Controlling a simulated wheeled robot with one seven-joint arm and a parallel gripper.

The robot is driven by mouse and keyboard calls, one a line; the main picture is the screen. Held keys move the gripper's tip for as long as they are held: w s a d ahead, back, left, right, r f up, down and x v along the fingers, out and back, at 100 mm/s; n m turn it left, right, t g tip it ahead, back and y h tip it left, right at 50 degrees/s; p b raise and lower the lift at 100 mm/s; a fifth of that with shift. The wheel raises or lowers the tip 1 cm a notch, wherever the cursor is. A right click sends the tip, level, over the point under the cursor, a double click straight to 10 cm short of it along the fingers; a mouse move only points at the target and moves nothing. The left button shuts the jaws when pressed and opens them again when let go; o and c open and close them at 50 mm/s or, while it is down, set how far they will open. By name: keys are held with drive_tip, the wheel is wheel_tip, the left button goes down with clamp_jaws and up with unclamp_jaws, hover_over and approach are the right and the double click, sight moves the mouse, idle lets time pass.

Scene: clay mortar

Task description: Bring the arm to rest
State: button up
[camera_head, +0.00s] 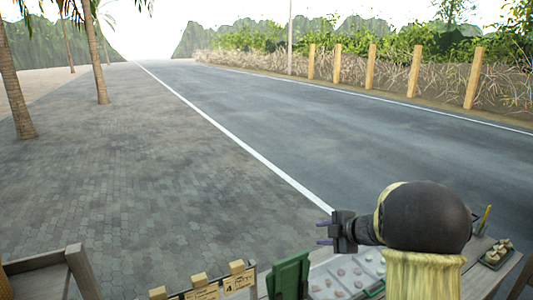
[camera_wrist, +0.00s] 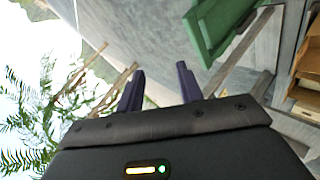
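My gripper (camera_head: 323,232) shows in the head view at the lower right, at the end of my dark arm, above the counter. In the wrist view its two dark fingers (camera_wrist: 160,88) stand apart with nothing between them. It is open and empty. The arm hides part of the counter behind it.
A green board (camera_head: 289,277) stands close left of my gripper, and also shows in the wrist view (camera_wrist: 220,25). A tray of small pale pieces (camera_head: 345,275) lies below. A dark tray (camera_head: 497,254) sits at right. Wooden signs (camera_head: 240,278) and a wooden frame (camera_head: 40,262) stand left.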

drive_tip(key=s+a+f+m+g+h, duration=0.1)
drive_tip(key=s+f+m+g+h, duration=0.2)
drive_tip(key=s+m, duration=0.7)
drive_tip(key=s+a+f+m+g+h, duration=0.1)
drive_tip(key=s+f+m+g+h, duration=0.2)
drive_tip(key=s+m, duration=0.7)
drive_tip(key=s+f, duration=0.1)
drive_tip(key=s, duration=0.8)
drive_tip(key=shift+a+f+h+b, duration=0.25)
drive_tip(key=shift+a+h+b, duration=0.05)
drive_tip(key=shift+a+b, duration=0.05)
